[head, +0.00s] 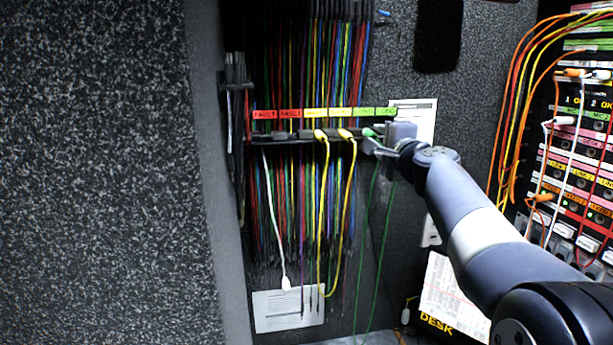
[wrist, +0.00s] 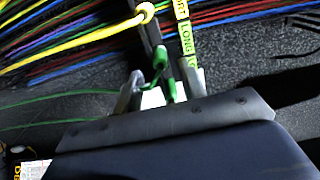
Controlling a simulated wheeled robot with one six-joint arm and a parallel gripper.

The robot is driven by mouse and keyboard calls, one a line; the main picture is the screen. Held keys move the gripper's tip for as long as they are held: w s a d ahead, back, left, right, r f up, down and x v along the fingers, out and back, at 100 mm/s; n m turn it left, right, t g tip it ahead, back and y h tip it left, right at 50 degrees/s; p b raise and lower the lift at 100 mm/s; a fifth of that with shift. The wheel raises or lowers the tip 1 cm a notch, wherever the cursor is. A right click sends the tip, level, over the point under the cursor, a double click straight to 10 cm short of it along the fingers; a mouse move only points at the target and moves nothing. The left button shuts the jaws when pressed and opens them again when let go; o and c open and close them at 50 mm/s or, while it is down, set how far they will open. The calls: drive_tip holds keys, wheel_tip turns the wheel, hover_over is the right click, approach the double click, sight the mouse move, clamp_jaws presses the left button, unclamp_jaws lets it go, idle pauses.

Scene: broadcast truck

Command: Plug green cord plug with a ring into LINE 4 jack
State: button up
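A green cord plug (head: 369,132) sits at the right end of the cord holder, under the green labels. In the wrist view the green plug (wrist: 163,72) is between the fingers, and its ring cannot be made out clearly. My gripper (head: 383,142) is at the holder's right end, and its fingers stand apart on both sides of the green plug. In the wrist view my gripper (wrist: 160,92) shows a gap between each finger and the plug. The jack panel (head: 580,150) is at the far right; its LINE 4 jack is too small to pick out.
The cord holder (head: 290,137) also carries yellow plugs (head: 320,135) left of the green one. A white cord plug (head: 286,284) hangs at lower left. Orange cords (head: 507,130) drape left of the jack panel. A speckled wall (head: 100,170) fills the left side.

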sight(374, 137)
drive_tip(key=w+p, duration=0.1)
drive_tip(key=w, duration=0.2)
drive_tip(key=w+a, duration=0.1)
drive_tip(key=w, duration=0.2)
drive_tip(key=shift+w+a+p, duration=0.15)
drive_tip(key=shift+p, duration=0.2)
idle(1.1)
drive_tip(key=shift+r, duration=0.2)
clamp_jaws()
drive_tip(key=shift+c, duration=1)
unclamp_jaws()
drive_tip(key=o, duration=0.9)
drive_tip(key=shift+f, duration=0.15)
drive_tip(key=shift+o, duration=0.2)
drive_tip(key=shift+b, duration=0.3)
drive_tip(key=s+d+b, duration=0.2)
drive_tip(key=s+b, duration=0.2)
drive_tip(key=s, duration=0.6)
drive_tip(key=shift+s, duration=0.3)
